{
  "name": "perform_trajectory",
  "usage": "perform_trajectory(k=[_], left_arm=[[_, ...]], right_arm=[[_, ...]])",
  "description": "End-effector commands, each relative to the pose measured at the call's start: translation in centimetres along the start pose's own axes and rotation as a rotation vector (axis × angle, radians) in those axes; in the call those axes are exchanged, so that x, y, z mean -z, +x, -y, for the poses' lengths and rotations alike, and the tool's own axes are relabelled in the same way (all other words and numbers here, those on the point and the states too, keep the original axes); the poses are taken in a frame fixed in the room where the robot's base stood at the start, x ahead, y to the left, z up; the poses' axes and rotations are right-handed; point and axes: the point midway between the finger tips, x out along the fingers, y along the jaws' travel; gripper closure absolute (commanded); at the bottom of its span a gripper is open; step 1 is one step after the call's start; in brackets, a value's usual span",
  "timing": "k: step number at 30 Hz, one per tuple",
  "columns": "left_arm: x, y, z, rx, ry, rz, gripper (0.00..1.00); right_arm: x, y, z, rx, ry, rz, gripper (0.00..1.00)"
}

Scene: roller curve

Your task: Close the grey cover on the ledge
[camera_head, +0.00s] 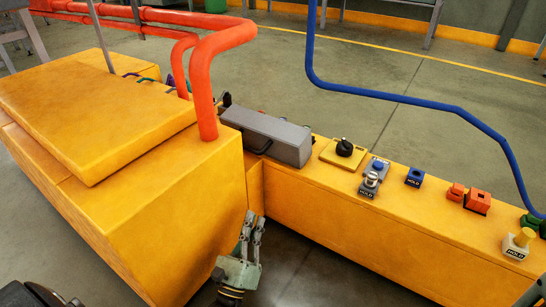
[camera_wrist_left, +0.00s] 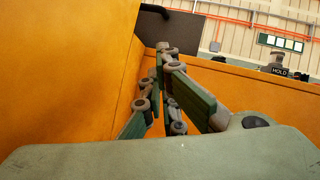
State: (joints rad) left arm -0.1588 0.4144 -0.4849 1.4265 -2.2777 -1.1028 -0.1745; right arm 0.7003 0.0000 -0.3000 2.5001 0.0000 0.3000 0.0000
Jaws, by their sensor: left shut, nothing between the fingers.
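The grey cover (camera_head: 268,135) is a long box shape lying low on the yellow ledge (camera_head: 400,220), with a dark handle (camera_head: 264,148) on its near side. I cannot tell whether it is fully down. In the left wrist view the dark underside or front of the cover (camera_wrist_left: 190,32) shows ahead, with its handle (camera_wrist_left: 154,10) at the top. My left gripper (camera_head: 255,218) is shut and empty. It is below and in front of the cover, apart from it, beside the yellow block; its fingers (camera_wrist_left: 168,55) point up toward the cover. My right gripper is not in view.
A big yellow block (camera_head: 185,215) stands close left of my left gripper. Right along the ledge sit a black knob (camera_head: 345,148), a push button (camera_head: 371,180) and several small blocks. A blue rail (camera_head: 400,97) runs behind.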

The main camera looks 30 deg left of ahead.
Motion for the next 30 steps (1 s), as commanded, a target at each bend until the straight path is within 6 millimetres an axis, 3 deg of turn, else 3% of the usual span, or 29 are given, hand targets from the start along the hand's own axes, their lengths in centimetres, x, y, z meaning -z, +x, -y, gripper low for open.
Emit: perform_trajectory(k=[8, 19, 24, 30], left_arm=[[0.1, 2.5, -0.1, 0.000, -0.001, 0.004, 1.00], [0.2, 10.2, -0.1, 0.000, -0.001, 0.006, 1.00], [-1.8, 11.9, -0.1, -0.002, -0.002, 0.002, 1.00], [-2.7, 12.8, 0.0, -0.001, -0.001, -0.001, 1.00]], right_arm=[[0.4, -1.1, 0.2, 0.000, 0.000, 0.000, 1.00], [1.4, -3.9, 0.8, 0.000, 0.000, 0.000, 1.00], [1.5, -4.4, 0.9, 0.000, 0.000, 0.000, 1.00], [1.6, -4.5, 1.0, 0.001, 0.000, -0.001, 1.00]])
